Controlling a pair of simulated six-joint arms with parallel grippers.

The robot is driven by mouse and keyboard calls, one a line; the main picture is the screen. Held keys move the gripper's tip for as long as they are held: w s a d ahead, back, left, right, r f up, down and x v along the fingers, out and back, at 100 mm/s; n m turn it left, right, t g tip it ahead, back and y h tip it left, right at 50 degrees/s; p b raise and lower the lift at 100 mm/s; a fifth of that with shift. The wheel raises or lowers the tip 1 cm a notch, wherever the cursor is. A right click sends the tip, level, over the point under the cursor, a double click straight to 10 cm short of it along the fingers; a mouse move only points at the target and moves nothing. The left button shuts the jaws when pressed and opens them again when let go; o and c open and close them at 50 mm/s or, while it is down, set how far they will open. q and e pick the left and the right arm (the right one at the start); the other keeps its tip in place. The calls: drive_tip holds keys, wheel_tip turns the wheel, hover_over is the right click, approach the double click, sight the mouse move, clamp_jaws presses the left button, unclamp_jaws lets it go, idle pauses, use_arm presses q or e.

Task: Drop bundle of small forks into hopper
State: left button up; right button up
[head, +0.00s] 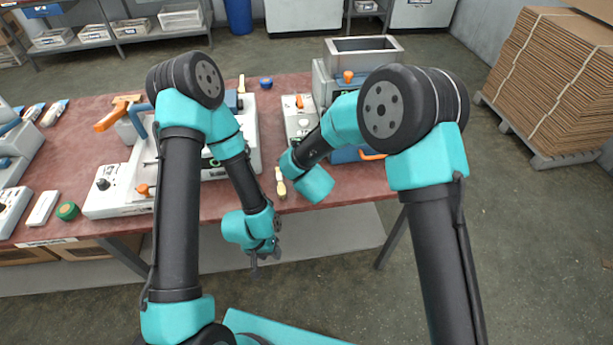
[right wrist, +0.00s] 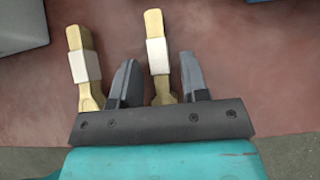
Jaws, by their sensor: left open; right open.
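Two bundles of small wooden forks, each with a white band, lie on the red-brown table in the right wrist view. One bundle (right wrist: 157,58) lies between the fingers of my open right gripper (right wrist: 158,75), with no clear contact. The other bundle (right wrist: 83,65) is just outside the left finger. One bundle (head: 281,184) also shows at the table's front edge in the head view, where my right arm hides the right gripper. The grey open-topped hopper (head: 363,44) stands at the back right of the table. My left gripper (head: 265,262) is open and empty, in front of the table edge.
A white machine with an orange-handled lever (head: 112,117) stands at the left of the table. A small white control box (head: 298,114) sits near the hopper machine. Stacked cardboard (head: 550,80) on a pallet stands at the right. A blue bin (head: 238,15) is behind.

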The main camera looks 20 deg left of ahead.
drive_tip(key=v, duration=1.7)
drive_tip(key=shift+d, duration=0.2)
drive_tip(key=shift+w, duration=0.1)
drive_tip(key=w+d+f+n+g+h, duration=0.1)
drive_tip(key=d+f+n+g, duration=0.1)
drive_tip(key=d+f+n, duration=0.7)
drive_tip(key=d+f+n+g, duration=0.1)
drive_tip(key=d+f+n, duration=0.45)
drive_tip(key=d, duration=0.55)
drive_tip(key=s+d+f+n+g+y, duration=0.1)
drive_tip(key=s+d+f+n+g, duration=0.3)
drive_tip(key=s+d+f+n, duration=0.7)
drive_tip(key=d+n, duration=0.2)
drive_tip(key=n, duration=0.1)
drive_tip(key=shift+s+d+f+n, duration=0.3)
drive_tip(key=shift+s+n, duration=0.05)
drive_tip(key=shift+s, duration=0.05)
use_arm(q)
drive_tip(key=shift+o, duration=0.3)
